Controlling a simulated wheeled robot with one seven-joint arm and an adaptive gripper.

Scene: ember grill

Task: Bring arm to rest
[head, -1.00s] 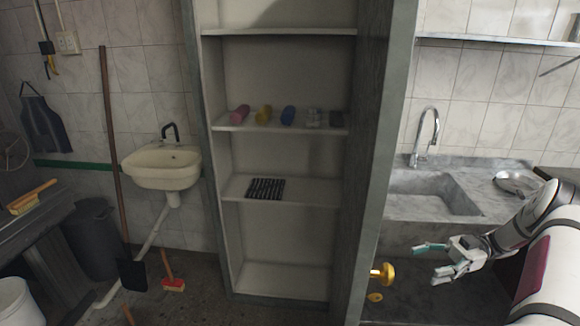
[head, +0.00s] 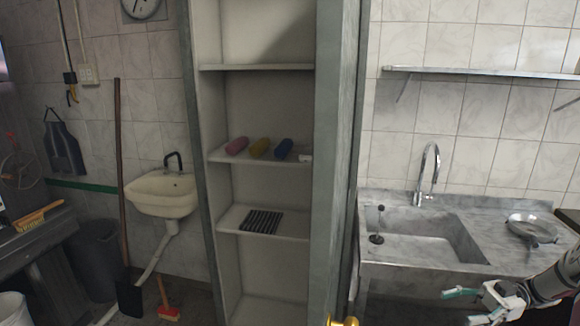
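My gripper (head: 480,305) is at the lower right of the head view, in front of and below the stone sink counter (head: 470,272). Its fingers are spread apart, with a teal-tipped finger above and a pale one below. Nothing shows between them. My arm reaches in from the right edge, and most of it is out of view.
A shelf unit (head: 320,220) stands in the middle, holding pink, yellow and blue rolls (head: 283,149) and a black rack (head: 262,221). A pan (head: 533,229) lies on the counter. A brass knob (head: 342,321) shows at the bottom edge. A washbasin (head: 160,193) hangs at left.

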